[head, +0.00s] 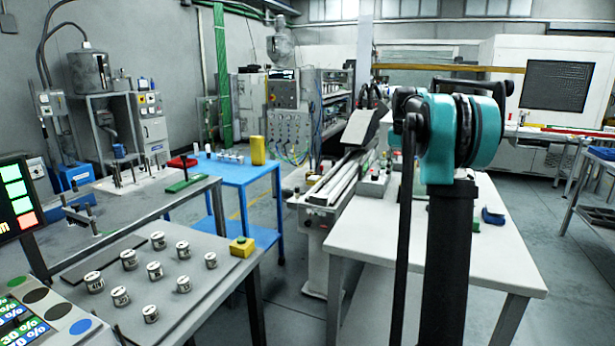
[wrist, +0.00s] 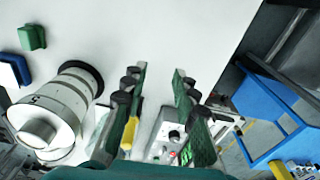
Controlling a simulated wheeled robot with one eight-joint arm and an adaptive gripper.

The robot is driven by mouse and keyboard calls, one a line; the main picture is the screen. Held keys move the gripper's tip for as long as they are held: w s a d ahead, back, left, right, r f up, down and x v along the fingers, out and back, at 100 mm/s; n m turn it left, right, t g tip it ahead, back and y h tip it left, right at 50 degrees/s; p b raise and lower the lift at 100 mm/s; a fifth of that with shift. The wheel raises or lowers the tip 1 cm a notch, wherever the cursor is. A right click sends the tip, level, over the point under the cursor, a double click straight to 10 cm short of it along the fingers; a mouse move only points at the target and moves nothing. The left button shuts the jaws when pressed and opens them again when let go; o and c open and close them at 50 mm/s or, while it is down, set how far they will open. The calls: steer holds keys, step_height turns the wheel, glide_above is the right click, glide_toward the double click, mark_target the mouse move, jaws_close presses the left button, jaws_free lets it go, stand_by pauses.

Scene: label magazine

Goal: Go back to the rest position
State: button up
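In the wrist view my gripper (wrist: 160,74) points up the picture. Its two green-padded fingers stand apart with nothing between them. A white surface lies beyond them. In the head view my arm rises at right centre with a teal joint, in front of a white table (head: 355,232). I cannot make out the fingers there. The task names no object to handle.
A grey table (head: 215,300) at left holds several labelled cylinders (head: 130,259) and a yellow button box (head: 242,246). A blue table (head: 232,172) stands behind it. A long machine (head: 345,178) adjoins the white table. Grey floor is clear at right.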

steer(key=s+a+f, duration=0.2)
steer(key=s+f, duration=0.1)
steer(key=s, duration=0.2)
steer(key=s+a+f+n+t, duration=0.1)
steer(key=s+a+f, duration=0.1)
steer(key=s+f, duration=0.2)
steer(key=s+a+f+n, duration=0.1)
steer(key=s+a+f, duration=0.2)
steer(key=s, duration=0.3)
steer(key=shift+s+a+f+t, duration=0.1)
steer(key=shift+s+f+t, duration=0.3)
steer(key=shift+f, duration=0.25)
steer(key=s+a+f+n+t, duration=0.1)
steer(key=s+a+f, duration=0.1)
steer(key=s+f, duration=0.6)
steer(key=s+a+f+n, duration=0.1)
steer(key=s+a+f, duration=0.1)
steer(key=s+f, duration=0.6)
steer(key=s, duration=0.7)
steer(key=shift+s+a+t, duration=0.25)
steer(key=shift+a+t, duration=0.1)
steer(key=shift+t, duration=0.05)
